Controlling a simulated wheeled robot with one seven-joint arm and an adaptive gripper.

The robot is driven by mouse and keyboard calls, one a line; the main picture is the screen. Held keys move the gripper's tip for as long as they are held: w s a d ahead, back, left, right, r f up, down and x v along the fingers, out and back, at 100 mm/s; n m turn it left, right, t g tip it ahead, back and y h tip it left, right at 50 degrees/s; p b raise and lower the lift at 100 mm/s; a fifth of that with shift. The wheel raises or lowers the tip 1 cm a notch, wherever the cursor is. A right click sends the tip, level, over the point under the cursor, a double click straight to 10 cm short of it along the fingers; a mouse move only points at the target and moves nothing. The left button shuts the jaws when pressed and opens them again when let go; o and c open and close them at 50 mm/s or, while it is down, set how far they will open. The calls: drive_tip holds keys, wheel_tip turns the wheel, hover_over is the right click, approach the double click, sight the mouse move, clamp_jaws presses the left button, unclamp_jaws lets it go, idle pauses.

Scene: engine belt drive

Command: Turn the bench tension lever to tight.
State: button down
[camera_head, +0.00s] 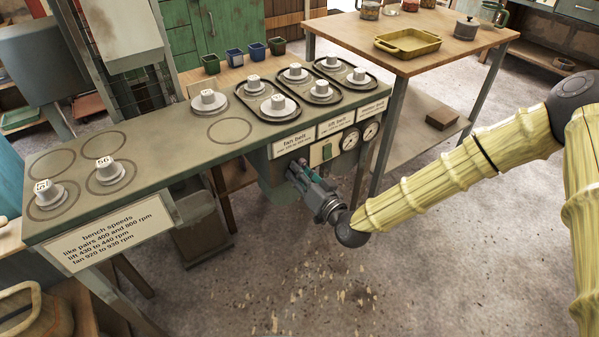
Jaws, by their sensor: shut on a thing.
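My gripper (304,176) reaches in from the right to the front face of the bench (165,160), below the dial gauges. It is shut on a small part there, which I take for the tension lever (301,163). Only a bit of reddish colour shows between the fingers. The fingers hide most of the lever, so its angle and any tight or loose marks cannot be read.
Pulleys with numbered tags stand on the bench top, several on dark trays (341,76). A wooden table (440,50) stands behind. The floor (330,265) in front is open, with scattered chips.

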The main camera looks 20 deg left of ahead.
drive_tip(key=m, duration=0.5)
drive_tip(key=shift+m, duration=0.3)
drive_tip(key=m+b, duration=0.1)
drive_tip(key=m, duration=0.5)
drive_tip(key=shift+r+m, duration=0.1)
drive_tip(key=shift+m, duration=0.2)
drive_tip(key=c, duration=1.4)
unclamp_jaws()
drive_tip(key=shift+o, duration=0.2)
drive_tip(key=v, duration=1.2)
drive_tip(key=shift+s, duration=0.1)
